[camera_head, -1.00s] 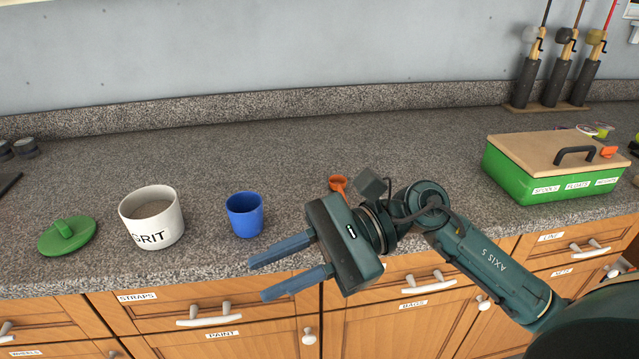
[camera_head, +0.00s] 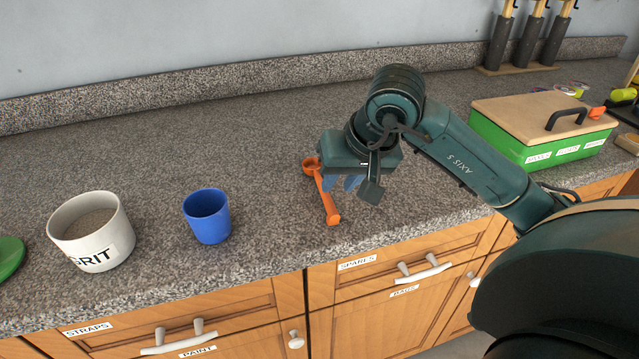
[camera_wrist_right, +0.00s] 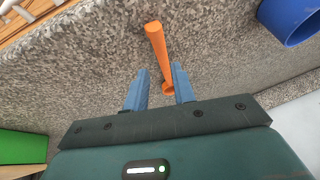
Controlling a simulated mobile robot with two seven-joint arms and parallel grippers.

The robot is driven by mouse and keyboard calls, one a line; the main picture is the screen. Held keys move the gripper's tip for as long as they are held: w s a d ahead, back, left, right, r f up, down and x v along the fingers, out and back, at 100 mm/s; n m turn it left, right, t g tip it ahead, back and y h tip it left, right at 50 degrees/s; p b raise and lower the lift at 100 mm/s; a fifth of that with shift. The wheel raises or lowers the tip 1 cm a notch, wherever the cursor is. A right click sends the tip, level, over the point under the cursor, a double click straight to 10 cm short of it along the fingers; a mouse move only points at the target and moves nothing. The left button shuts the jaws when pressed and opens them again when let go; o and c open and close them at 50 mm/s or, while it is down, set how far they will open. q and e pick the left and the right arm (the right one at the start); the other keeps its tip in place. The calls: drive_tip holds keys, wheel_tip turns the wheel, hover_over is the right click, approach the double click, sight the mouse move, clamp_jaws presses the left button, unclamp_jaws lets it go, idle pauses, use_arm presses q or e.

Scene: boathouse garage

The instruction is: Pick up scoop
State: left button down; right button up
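The orange scoop (camera_head: 327,200) lies on the granite counter, its round bowl toward the wall and its handle toward the front edge. My right gripper (camera_head: 343,184) points down at the counter just right of the scoop in the head view. In the right wrist view the scoop's handle (camera_wrist_right: 156,48) runs between and beyond the two blue fingers of the right gripper (camera_wrist_right: 159,84), which stand apart with gaps on both sides. The right gripper is open and holds nothing. The scoop's bowl is partly hidden by the gripper body in the wrist view. My left gripper is not in view.
A blue cup (camera_head: 207,217) and a white GRIT pot (camera_head: 91,232) with grainy contents stand left of the scoop. A green lid (camera_head: 9,257) lies at the left edge. A green box (camera_head: 540,130) with a wooden lid stands to the right. The counter behind is clear.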

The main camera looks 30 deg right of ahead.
sight(328, 196)
drive_tip(key=shift+p+x, duration=0.3)
drive_tip(key=shift+x, duration=2.45)
drive_tip(key=shift+w+a, duration=0.1)
drive_tip(key=shift+a, duration=0.05)
drive_tip(key=shift+c, duration=0.4)
drive_tip(key=shift+r, duration=0.1)
clamp_jaws()
